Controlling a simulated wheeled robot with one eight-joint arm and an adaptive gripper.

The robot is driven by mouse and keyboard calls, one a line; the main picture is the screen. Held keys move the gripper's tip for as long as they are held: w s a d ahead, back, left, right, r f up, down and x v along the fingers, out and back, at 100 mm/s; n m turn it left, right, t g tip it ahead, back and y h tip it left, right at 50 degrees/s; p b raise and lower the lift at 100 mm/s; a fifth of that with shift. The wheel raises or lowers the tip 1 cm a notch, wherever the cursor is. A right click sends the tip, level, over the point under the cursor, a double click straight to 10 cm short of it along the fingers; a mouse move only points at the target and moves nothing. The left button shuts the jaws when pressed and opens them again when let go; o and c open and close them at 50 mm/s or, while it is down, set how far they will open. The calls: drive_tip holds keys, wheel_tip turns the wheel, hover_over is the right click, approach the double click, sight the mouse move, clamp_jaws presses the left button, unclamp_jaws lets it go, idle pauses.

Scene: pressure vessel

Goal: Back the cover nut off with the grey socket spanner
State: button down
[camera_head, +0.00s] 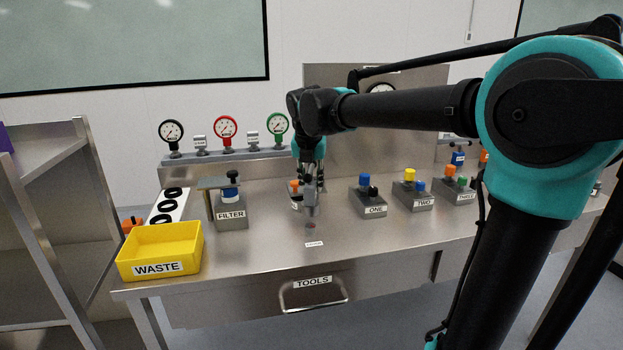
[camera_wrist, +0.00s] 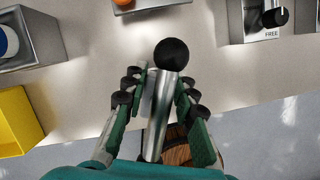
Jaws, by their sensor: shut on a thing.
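My gripper (camera_head: 311,185) points down over the front middle of the bench. In the wrist view my gripper (camera_wrist: 161,84) is shut on a grey cylindrical tool, which looks like the grey socket spanner (camera_wrist: 158,118). A black round end shows at its far end. In the head view the spanner (camera_head: 311,209) hangs below the fingers, close above the bench top; I cannot tell whether it touches. The FILTER block (camera_head: 231,217) stands to the left, with a blue and white part and a black knob on top. I cannot pick out the cover nut for certain.
A yellow WASTE bin (camera_head: 160,250) sits at the bench's left front. Blocks ONE (camera_head: 368,205), TWO (camera_head: 413,197) and THREE (camera_head: 459,192) stand to the right. Several gauges (camera_head: 225,128) line the back. An orange-topped block (camera_head: 295,187) is just behind my gripper. The TOOLS drawer (camera_head: 313,293) is below.

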drive_tip(key=shift+f, duration=3.15)
